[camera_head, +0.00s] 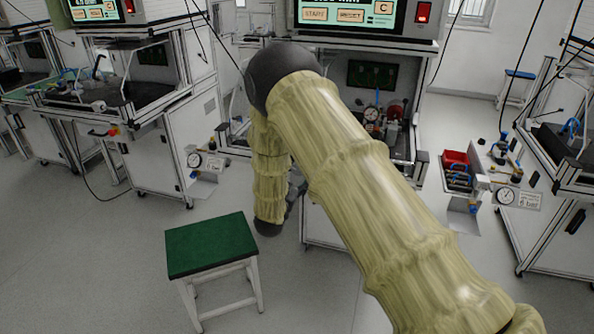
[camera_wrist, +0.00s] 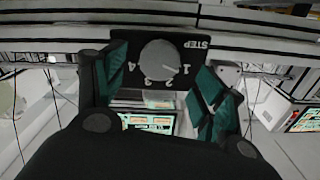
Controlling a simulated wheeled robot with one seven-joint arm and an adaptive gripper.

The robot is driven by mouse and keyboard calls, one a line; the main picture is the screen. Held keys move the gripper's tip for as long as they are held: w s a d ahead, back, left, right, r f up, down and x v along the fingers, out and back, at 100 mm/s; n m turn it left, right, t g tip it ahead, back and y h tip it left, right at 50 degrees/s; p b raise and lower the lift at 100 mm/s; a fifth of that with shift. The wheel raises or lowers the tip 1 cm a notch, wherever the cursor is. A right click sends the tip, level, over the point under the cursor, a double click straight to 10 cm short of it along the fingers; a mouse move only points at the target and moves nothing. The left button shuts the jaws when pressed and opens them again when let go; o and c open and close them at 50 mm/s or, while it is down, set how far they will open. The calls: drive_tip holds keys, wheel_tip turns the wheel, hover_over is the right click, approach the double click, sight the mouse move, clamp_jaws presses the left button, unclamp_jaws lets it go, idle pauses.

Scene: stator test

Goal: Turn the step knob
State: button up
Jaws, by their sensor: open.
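The step knob (camera_wrist: 160,60) is a round grey disc on a dark panel (camera_wrist: 200,70) in the wrist view. A thin line on the knob points towards the 1 side. My gripper (camera_wrist: 163,85) is open, with one green-padded finger on each side of the knob in the picture. I see no contact; the depth gap is unclear. In the head view my arm covers the middle of the workstation, and I cannot make out the knob there.
A green-topped stool (camera_head: 210,243) stands at front left. Bare floor surrounds it.

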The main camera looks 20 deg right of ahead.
drive_tip(key=shift+x, duration=2.1)
drive_tip(key=shift+f, duration=0.1)
drive_tip(key=c, duration=1)
